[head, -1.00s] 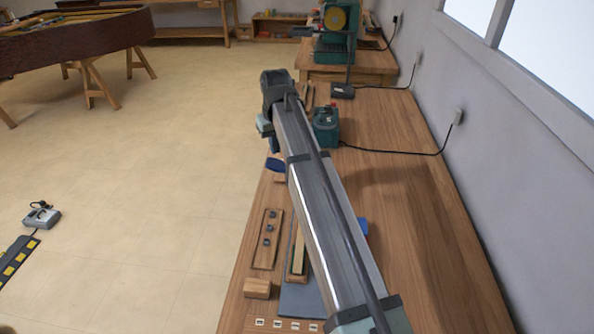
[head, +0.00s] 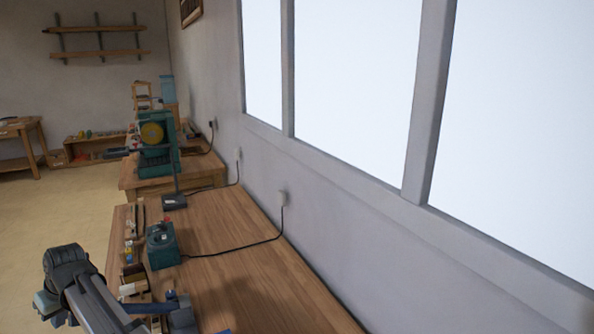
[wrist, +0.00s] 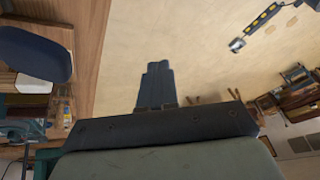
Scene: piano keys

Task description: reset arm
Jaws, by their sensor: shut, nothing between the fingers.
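My gripper (wrist: 157,85) shows in the wrist view as dark fingers pressed together, with nothing between them. It hangs over the pale tiled floor (wrist: 190,40), beside the edge of a wooden bench (wrist: 88,60) on the left. It touches nothing that I can see. In the head view my arm enters at the lower left, beside the near workbench (head: 235,290). The fingers cannot be made out there.
A green device (head: 162,246) with a black cable stands on the near bench, with small items along the left edge. A green machine with a yellow disc (head: 152,133) stands behind. A wall with windows (head: 350,80) bounds the right. The bench's right part is clear.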

